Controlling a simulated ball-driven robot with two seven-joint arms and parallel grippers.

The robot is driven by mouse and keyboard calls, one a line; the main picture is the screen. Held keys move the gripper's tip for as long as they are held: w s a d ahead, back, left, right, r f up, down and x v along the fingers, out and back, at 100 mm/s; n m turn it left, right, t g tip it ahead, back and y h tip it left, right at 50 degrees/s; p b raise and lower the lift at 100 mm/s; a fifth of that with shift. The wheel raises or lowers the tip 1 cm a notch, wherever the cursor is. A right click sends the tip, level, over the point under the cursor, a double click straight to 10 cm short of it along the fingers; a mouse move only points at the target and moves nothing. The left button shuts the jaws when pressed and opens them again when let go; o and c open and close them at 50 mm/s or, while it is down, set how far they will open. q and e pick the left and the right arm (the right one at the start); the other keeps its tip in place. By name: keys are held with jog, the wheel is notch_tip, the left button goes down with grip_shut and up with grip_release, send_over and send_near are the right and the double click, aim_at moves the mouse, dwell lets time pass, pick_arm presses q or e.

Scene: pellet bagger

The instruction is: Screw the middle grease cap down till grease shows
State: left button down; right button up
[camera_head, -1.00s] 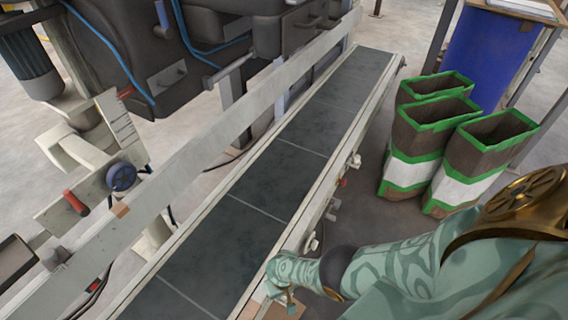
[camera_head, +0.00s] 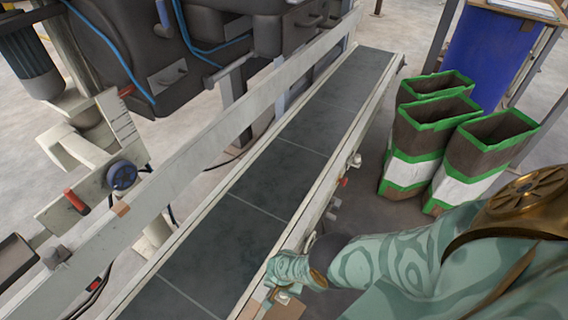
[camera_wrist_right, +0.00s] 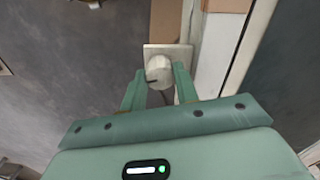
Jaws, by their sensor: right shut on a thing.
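In the right wrist view a pale round cap (camera_wrist_right: 158,70) with a dark mark on its lower edge sits on a square light plate (camera_wrist_right: 182,52). My right gripper (camera_wrist_right: 157,86) has its two green fingers on either side of the cap and is shut on it. In the head view my right gripper (camera_head: 282,295) is low beside the near right side of the conveyor, and the cap cannot be made out there. I cannot tell from these views whether grease shows. My left gripper is not in view.
The conveyor belt (camera_head: 281,148) runs up to the right. Small pale fittings (camera_head: 356,160) and a red one (camera_head: 343,182) line its right side. Brown, green and white sacks (camera_head: 420,140) stand on the floor to the right, before a blue drum (camera_head: 490,55).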

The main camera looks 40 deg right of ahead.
jog(key=shift+m, duration=0.3)
jog(key=o, duration=1)
pick_arm(q)
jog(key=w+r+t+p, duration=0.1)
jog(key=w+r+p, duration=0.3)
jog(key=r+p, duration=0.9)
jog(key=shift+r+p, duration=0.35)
jog(key=shift+p, duration=0.15)
pick_arm(e)
notch_tip(320, 180, up, 16)
jog(key=shift+r, duration=0.15)
